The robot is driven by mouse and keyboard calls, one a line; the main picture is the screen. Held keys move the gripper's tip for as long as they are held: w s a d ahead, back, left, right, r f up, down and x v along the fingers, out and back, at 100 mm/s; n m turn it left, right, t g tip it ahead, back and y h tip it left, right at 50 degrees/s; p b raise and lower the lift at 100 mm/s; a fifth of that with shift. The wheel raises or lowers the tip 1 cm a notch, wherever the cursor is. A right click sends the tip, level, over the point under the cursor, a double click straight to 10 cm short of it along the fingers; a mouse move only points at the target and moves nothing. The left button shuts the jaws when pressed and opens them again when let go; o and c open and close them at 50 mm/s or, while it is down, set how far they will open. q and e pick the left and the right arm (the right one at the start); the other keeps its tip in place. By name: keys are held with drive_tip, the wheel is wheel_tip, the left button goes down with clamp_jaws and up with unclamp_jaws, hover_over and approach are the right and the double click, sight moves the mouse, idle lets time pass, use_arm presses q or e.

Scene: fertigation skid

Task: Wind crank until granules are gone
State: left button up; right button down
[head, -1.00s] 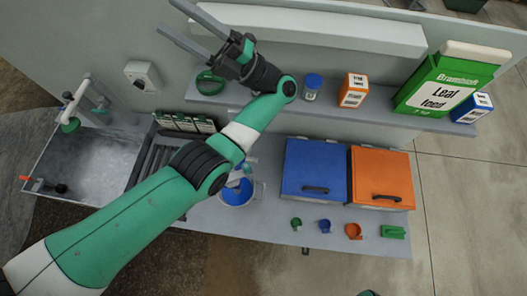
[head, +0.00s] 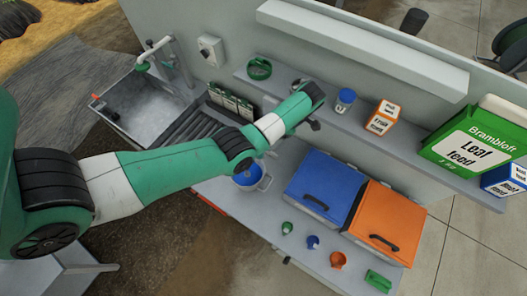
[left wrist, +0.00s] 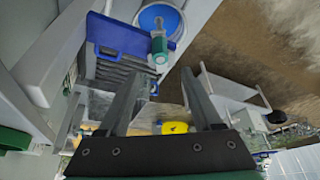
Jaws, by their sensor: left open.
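A white bucket with a blue inside (head: 248,177) stands on the bench under my left forearm. It also shows at the top of the left wrist view (left wrist: 159,17). A small teal and clear fitting (left wrist: 158,46) sits at its rim; I cannot tell if it is the crank. I cannot make out any granules. My left gripper (left wrist: 160,72) is open and empty, its two fingers apart below the fitting in that view. My right gripper is not in view.
A blue-lidded box (head: 325,190) and an orange-lidded box (head: 385,222) stand right of the bucket, with small coloured cups in front. A shelf above holds a blue-capped jar (head: 345,101), an orange-white carton (head: 383,117) and a Leaf feed box (head: 478,146). A sink (head: 150,105) is at left.

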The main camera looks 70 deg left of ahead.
use_arm(q)
drive_tip(key=b+x, duration=0.1)
drive_tip(key=x, duration=1)
drive_tip(key=shift+s+f+b, duration=0.1)
drive_tip(key=shift+s+b, duration=0.05)
drive_tip(key=shift+b, duration=0.15)
clamp_jaws()
idle(0.8)
